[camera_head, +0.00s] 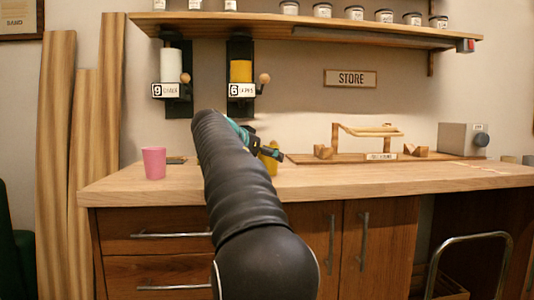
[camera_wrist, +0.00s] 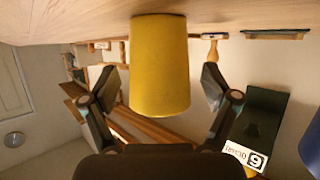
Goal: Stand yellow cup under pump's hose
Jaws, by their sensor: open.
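The yellow cup (camera_head: 271,165) stands on the wooden table (camera_head: 390,180), partly hidden behind my gripper (camera_head: 268,153) in the head view. In the wrist view, which is upside down, the yellow cup (camera_wrist: 160,65) fills the middle, its base on the tabletop. My gripper is open, with one finger on each side of the cup and a visible gap at both sides. Two wall-mounted units stand above the table: a white one labelled 9 (camera_head: 171,75) and a yellow one labelled 6 (camera_head: 240,78). I cannot make out a hose.
A pink cup (camera_head: 154,163) stands at the table's left end. A wooden rack (camera_head: 368,140) on a board and a grey box (camera_head: 462,139) are to the right. A shelf (camera_head: 300,30) with several jars hangs above. The table front between cup and rack is mostly clear.

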